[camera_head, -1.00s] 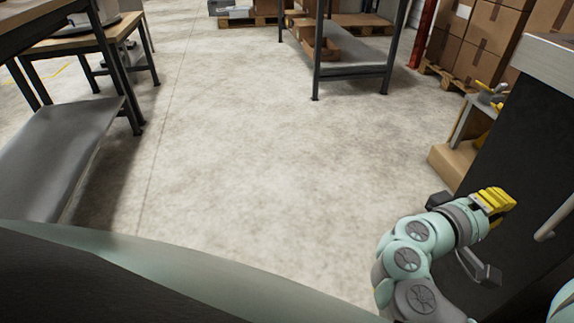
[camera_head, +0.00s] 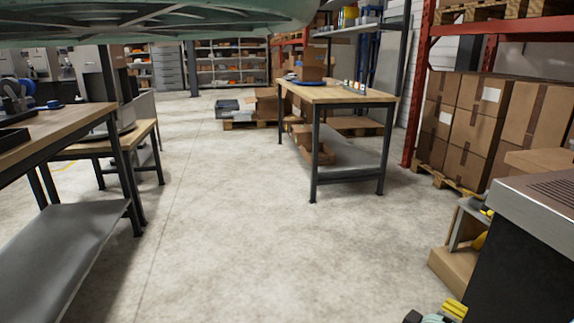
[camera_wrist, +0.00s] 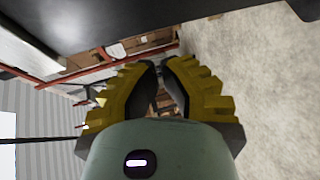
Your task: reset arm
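My gripper (camera_wrist: 161,80) shows in the wrist view with yellow, ridged fingers and dark inner pads. A narrow gap shows between the fingers, with background visible through it, and no object is held. In the head view only a small part of my arm and yellow gripper (camera_head: 453,309) shows at the bottom edge, beside the dark machine (camera_head: 525,265) on the right. The fingertips are cut off or hidden there.
A workbench (camera_head: 340,93) with a lower shelf stands ahead. Another bench (camera_head: 60,125) is at the left. Stacked cartons (camera_head: 475,120) stand at the right by a red rack (camera_head: 421,90). A low carton (camera_head: 455,268) sits beside the machine. The floor between is clear.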

